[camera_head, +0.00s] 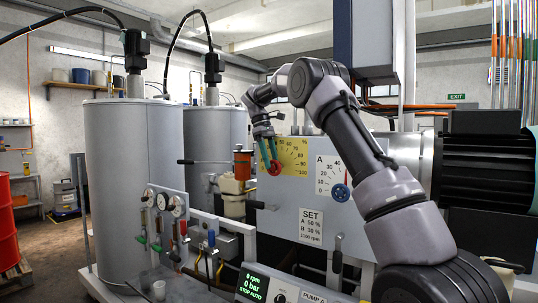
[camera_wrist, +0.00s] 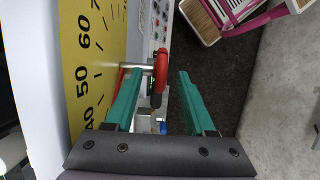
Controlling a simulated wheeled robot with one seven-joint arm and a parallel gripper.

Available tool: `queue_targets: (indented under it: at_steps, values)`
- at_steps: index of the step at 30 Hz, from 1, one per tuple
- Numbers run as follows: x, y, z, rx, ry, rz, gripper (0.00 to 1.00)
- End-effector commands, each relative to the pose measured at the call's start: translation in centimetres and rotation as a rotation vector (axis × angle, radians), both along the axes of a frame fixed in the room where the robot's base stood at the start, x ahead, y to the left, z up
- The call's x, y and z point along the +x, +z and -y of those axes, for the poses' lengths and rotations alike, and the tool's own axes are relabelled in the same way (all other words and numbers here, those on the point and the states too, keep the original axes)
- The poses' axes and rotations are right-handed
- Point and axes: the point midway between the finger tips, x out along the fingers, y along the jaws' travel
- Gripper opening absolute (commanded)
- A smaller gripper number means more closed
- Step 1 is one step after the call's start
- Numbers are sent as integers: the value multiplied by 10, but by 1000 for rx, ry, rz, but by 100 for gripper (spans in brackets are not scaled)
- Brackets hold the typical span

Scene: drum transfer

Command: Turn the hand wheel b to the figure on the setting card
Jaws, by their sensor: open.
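The red hand wheel (camera_head: 275,168) stands in front of a yellow percent scale (camera_head: 290,158), whose letter I cannot see; a second wheel, blue (camera_head: 340,192), carries the scale marked A. In the wrist view the red wheel (camera_wrist: 161,70) is edge-on, on a short shaft from the yellow plate (camera_wrist: 88,60). My gripper (camera_wrist: 160,74) is open, one green finger on each side of the wheel, with no clear contact. It also shows in the head view (camera_head: 271,161), covering part of the scale. The setting card (camera_head: 311,228) appears to read A 50 %, B 38 %. The wheel's pointer is not clear.
Two grey drums (camera_head: 135,190) stand at the left. In the wrist view, open floor (camera_wrist: 275,90) lies to the right of my fingers.

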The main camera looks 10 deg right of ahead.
Motion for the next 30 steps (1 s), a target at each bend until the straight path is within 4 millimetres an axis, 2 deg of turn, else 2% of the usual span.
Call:
queue_targets:
  at_steps: [6, 10, 15, 25, 30]
  values:
    - [9, 33, -8, -1, -1, 4, 55]
    - [11, 45, -10, -2, 0, 1, 55]
    - [12, 52, -13, 0, 1, 0, 55]
    - [11, 54, -13, 1, 0, 1, 55]
    - [-2, 70, 1, 2, -23, 27, 55]
